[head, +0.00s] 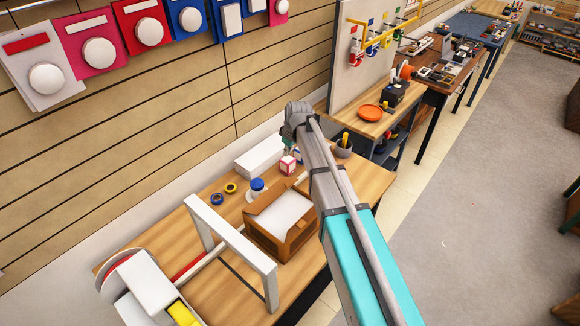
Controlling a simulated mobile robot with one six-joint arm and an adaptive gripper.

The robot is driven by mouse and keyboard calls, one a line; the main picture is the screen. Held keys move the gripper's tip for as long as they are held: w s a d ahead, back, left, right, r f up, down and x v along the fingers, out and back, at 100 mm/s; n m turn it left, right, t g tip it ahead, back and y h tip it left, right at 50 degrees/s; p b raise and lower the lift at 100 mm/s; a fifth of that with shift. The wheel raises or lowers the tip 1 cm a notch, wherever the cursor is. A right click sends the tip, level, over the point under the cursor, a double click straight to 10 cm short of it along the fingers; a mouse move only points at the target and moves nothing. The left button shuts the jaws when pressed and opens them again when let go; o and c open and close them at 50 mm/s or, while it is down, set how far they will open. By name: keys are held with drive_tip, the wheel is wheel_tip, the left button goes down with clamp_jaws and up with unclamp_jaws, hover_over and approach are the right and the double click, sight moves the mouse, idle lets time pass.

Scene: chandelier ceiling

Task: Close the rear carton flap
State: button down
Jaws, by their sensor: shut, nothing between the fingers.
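An open brown carton (268,239) stands on the wooden workbench (338,255), with white contents (283,214) showing inside. A brown flap (263,197) stands up along its far left edge. My arm crosses in front of the carton's right side and hides part of it. My gripper (289,145) is small and partly hidden below my grey wrist. It is shut and empty, beyond the carton near the back of the bench. I cannot tell its exact height above the bench.
A white frame (232,240) stands left of the carton. Behind it are a blue-capped jar (257,188), tape rolls (217,199), a pink-and-white box (288,165) and a long white box (259,156). A grey pot (343,150) stands to the right. The wall runs close behind the bench.

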drive_tip(key=shift+f, duration=0.15)
idle(0.3)
drive_tip(key=b, duration=1)
hover_over(288, 183)
drive_tip(key=w+a, duration=0.2)
wheel_tip(288, 183, down, 10)
drive_tip(key=shift+s+r, duration=0.15)
drive_tip(key=shift+r, duration=0.05)
drive_tip(key=f+b, duration=0.1)
drive_tip(key=s+d+f+b, duration=0.1)
drive_tip(key=f+b, duration=0.1)
drive_tip(key=shift+d, duration=0.2)
drive_tip(key=shift+s+f, duration=0.1)
drive_tip(key=shift+f, duration=0.05)
drive_tip(key=shift+d, duration=0.1)
drive_tip(key=shift+s+d+f+t+y+b, duration=0.4)
drive_tip(key=shift+s+d+f+y+b, duration=0.15)
drive_tip(key=shift+b, duration=0.4)
drive_tip(key=shift+s+d+f+b, duration=0.2)
drive_tip(key=shift+d+f+b, duration=0.1)
drive_tip(key=shift+f+b, duration=0.2)
drive_tip(key=shift+s+d+f+b, duration=0.2)
drive_tip(key=shift+d+f+b, duration=0.1)
drive_tip(key=shift+f+b, duration=0.2)
drive_tip(key=shift+r, duration=0.25)
